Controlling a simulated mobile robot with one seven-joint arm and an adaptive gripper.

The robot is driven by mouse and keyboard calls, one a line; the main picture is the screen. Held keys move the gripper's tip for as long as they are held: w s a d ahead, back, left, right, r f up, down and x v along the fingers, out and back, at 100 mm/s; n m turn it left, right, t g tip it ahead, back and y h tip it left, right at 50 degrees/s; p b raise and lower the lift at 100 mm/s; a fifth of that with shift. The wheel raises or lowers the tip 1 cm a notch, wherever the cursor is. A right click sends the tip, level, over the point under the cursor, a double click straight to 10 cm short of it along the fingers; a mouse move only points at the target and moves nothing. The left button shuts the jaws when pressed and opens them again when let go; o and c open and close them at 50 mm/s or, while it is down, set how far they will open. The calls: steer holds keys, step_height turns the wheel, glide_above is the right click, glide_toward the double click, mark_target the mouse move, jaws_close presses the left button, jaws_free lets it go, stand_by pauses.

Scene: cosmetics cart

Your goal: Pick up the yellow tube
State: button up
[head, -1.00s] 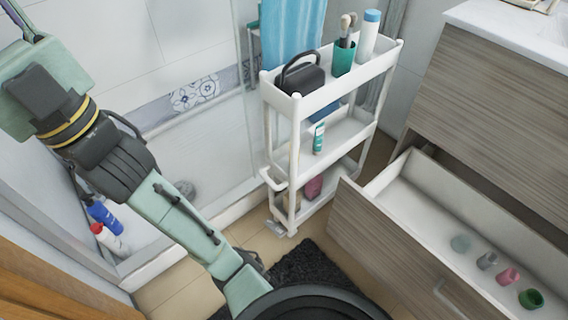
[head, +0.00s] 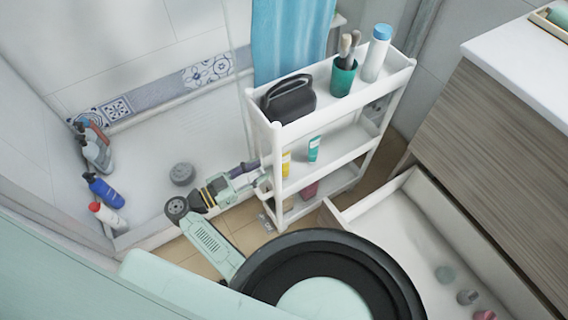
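The yellow tube (head: 286,163) stands on the middle shelf of the white cart (head: 277,150), near its left end. A teal tube (head: 314,149) stands to its right on the same shelf. My arm reaches in from the left, low beside the cart. My gripper (head: 256,181) is at the cart's left end, left of and a little below the yellow tube in the picture. It is small here and its fingers are unclear, so I cannot tell whether it is open. I see no contact with the tube.
The cart's top holds a black bag (head: 289,99), a green cup with brushes (head: 343,78) and a white bottle with a blue cap (head: 376,54). An open drawer (head: 405,215) is at right. Several bottles, including a blue one (head: 104,190), stand at left.

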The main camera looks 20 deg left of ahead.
steer(key=p+x, duration=0.2)
steer(key=x, duration=0.7)
steer(key=shift+w, duration=0.4)
steer(key=shift+d, duration=0.15)
steer(key=shift+c, duration=0.6)
